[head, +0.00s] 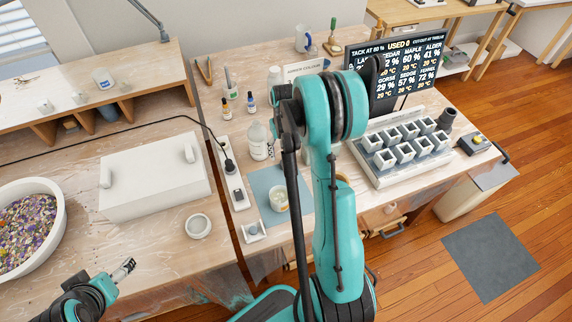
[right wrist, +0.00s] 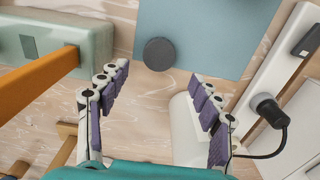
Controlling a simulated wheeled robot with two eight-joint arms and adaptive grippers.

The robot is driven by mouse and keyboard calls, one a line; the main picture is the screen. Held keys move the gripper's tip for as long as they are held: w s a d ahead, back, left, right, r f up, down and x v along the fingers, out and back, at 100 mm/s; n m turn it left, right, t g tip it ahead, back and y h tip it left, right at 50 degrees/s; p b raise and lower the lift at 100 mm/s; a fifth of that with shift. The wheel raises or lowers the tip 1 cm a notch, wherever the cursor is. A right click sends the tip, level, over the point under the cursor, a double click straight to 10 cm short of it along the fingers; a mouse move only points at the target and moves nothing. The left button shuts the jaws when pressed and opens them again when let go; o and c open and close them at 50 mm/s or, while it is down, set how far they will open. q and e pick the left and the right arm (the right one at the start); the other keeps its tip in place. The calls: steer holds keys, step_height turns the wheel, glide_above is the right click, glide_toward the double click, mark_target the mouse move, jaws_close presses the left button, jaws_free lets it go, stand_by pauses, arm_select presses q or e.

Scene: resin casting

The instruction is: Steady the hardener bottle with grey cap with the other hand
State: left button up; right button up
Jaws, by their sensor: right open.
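A pale bottle (head: 258,142) stands behind the blue mat, left of my right arm. In the right wrist view a white rounded body (right wrist: 190,130), probably this bottle, shows between and below the fingers. A dark grey round cap (right wrist: 159,54) lies at or over the mat's edge; I cannot tell whether it is on a bottle. My right gripper (right wrist: 162,82) is open with its fingers spread, and nothing is held between the tips. In the head view my arm hides it. My left gripper (head: 124,270) is low at the left, far from the bottle; its finger gap is unclear.
The blue mat (head: 264,183) holds a cup (head: 279,198). A white strip (head: 234,186) with a cabled dark device lies left of it. Small dropper bottles (head: 251,102) stand behind. A mould tray (head: 397,172) and a screen (head: 398,62) are at the right. A white slab (head: 150,180) lies at the left.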

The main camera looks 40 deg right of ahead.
mark_target(286, 161)
steer(key=f+b, duration=0.1)
steer(key=f, duration=0.2)
steer(key=f+b, duration=0.1)
steer(key=f, duration=0.1)
steer(key=shift+s+d+f+b, duration=0.1)
steer(key=shift+s+f+b, duration=0.05)
steer(key=shift+s+b, duration=0.15)
steer(key=c, duration=0.9)
